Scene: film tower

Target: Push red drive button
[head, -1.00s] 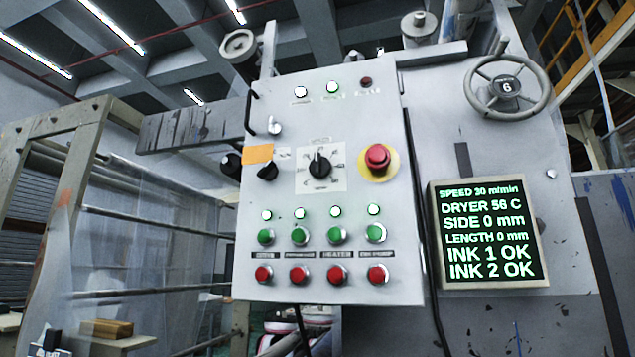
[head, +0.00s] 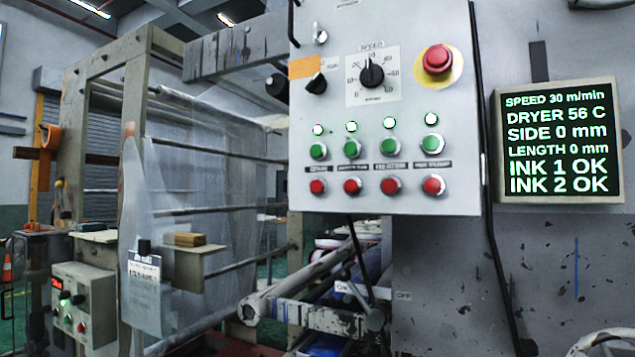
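The control panel (head: 455,195) is a grey box on the machine, upper middle of the head view. Its bottom row has several red buttons. The leftmost red button (head: 317,187) sits under a small label (head: 317,168) that I cannot read clearly now. Above it is a green button (head: 318,152) with a lit green lamp (head: 318,130). A large red mushroom button (head: 437,59) on a yellow disc sits at the panel's upper right. A black speed dial (head: 371,74) is left of it. Neither gripper shows in the head view.
A display (head: 560,143) right of the panel reads speed 30 m/min, dryer 56 C, ink 1 and 2 OK. Rollers and a frame (head: 75,150) stand at left. A small control box (head: 88,300) is at lower left. A bar (head: 310,315) juts out below the panel.

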